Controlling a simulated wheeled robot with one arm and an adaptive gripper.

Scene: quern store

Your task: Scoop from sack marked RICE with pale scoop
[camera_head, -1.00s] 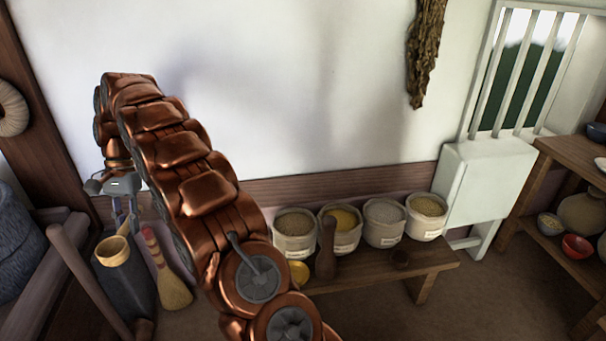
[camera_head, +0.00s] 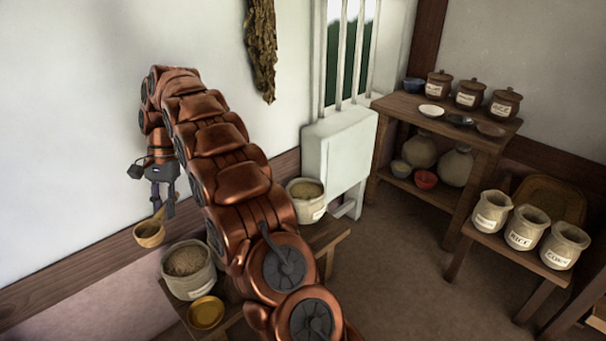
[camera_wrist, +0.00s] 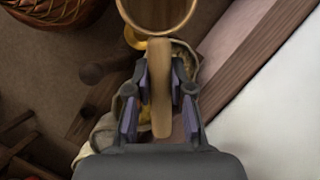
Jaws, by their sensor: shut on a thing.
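My gripper (camera_head: 163,203) is shut on the handle of the pale scoop (camera_head: 149,234). The scoop hangs bowl-down, above and left of the nearest sack. In the wrist view the scoop's handle (camera_wrist: 161,95) lies between the fingers, with its bowl partly cut off at the top edge. An open pale vessel (camera_head: 522,229) labelled RICE stands at the right between two others.
A yellow dish (camera_head: 206,312) lies in front of the near sack. A white cabinet (camera_head: 340,150) stands by the barred window. A wooden shelf (camera_head: 455,140) holds labelled lidded jars, bowls and round pots. The floor between bench and shelf is clear.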

